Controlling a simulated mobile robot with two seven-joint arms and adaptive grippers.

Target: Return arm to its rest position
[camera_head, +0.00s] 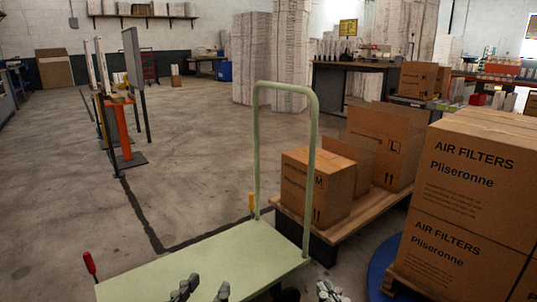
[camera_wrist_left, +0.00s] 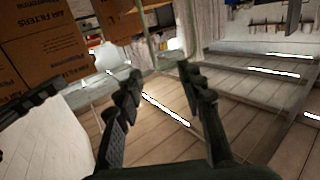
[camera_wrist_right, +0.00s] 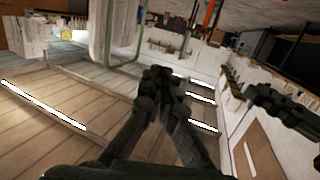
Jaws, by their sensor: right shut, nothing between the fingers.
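My left gripper (camera_head: 203,291) shows at the bottom edge of the head view, over the green cart's platform. Its two fingers stand apart, and the left wrist view also shows the gripper (camera_wrist_left: 165,90) open with nothing between the fingers. My right gripper (camera_head: 327,292) is at the bottom edge, further right, just past the cart's right side. Its fingertips meet in the right wrist view (camera_wrist_right: 162,84), shut and empty. Most of both arms is out of the head view.
The pale green cart (camera_head: 150,276) has an upright handle (camera_head: 313,150). Open cardboard boxes (camera_head: 318,188) sit on a wooden pallet (camera_head: 340,230) to its right. Stacked air filter boxes (camera_head: 455,200) stand at far right. The floor (camera_head: 190,150) behind the cart is clear.

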